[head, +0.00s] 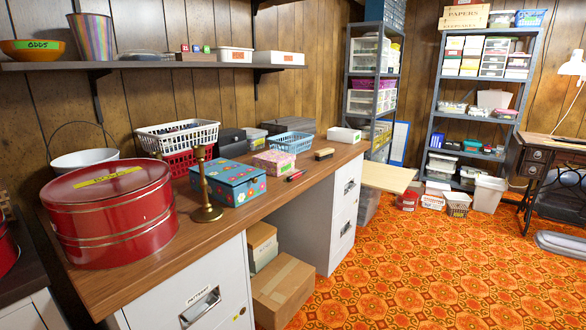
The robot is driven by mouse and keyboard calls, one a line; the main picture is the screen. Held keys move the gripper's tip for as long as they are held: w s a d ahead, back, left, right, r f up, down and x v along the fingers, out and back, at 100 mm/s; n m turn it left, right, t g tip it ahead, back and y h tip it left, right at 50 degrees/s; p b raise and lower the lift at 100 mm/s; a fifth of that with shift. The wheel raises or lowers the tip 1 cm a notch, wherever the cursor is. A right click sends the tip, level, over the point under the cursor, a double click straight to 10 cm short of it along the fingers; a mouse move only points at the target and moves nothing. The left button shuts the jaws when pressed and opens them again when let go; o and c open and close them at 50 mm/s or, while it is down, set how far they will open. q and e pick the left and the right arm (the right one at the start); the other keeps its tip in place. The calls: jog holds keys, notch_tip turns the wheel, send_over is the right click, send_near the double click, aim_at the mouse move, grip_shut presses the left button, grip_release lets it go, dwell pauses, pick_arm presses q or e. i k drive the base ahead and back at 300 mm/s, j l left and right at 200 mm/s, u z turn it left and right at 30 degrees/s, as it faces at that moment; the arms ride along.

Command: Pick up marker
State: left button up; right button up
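A small, slim red and dark object (294,175), which looks like the marker, lies on the wooden desk top (262,201) near its front edge. It is too small to make out in detail. It lies to the right of the blue flowered box (229,182) and just in front of the pink box with a green label (274,162). A brush-like brown block (324,154) lies farther along the desk to its right. Neither of my grippers shows in the head view.
A large red round tin (113,215) and a brass stand (205,195) occupy the near desk. White, red and blue baskets stand behind. A shelf (160,65) overhangs the back. The patterned orange floor to the right is mostly clear; a sewing table (545,160) stands far right.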

aim_at(295, 176)
jog(key=i+l+u, duration=0.2)
jog(key=i+l, duration=0.45)
jog(key=i+l+u, duration=0.25)
jog(key=i+l, duration=0.4)
jog(key=l, duration=0.1)
